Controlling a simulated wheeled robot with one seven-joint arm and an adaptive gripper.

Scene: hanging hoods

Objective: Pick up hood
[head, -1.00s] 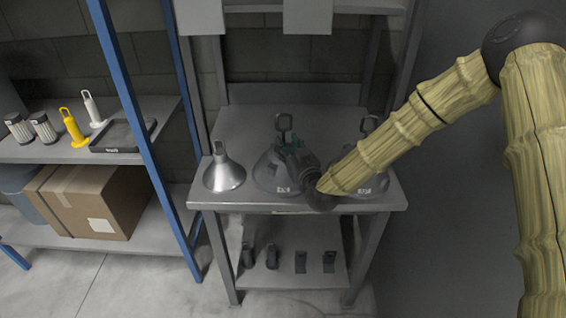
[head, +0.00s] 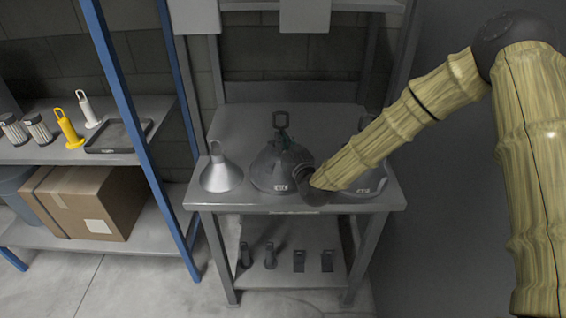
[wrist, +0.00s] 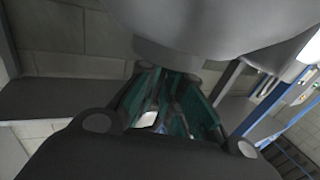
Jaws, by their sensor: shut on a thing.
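Three hoods with loop handles stand in a row at the grey table's front. The left one is silver (head: 221,174). The middle one is dark grey with a small label (head: 268,172). The right one (head: 368,184) is partly behind my arm. In the wrist view, green-lined fingers (wrist: 168,105) show below a large grey surface of the hood (wrist: 225,25). I cannot tell whether the middle hood is clear of the tabletop.
The grey table (head: 235,125) has bare room behind the hoods. Its lower shelf (head: 290,272) holds several dark small items. A blue-post rack (head: 150,165) stands left, with a yellow item (head: 68,129), a tray (head: 118,136) and a cardboard box (head: 90,198).

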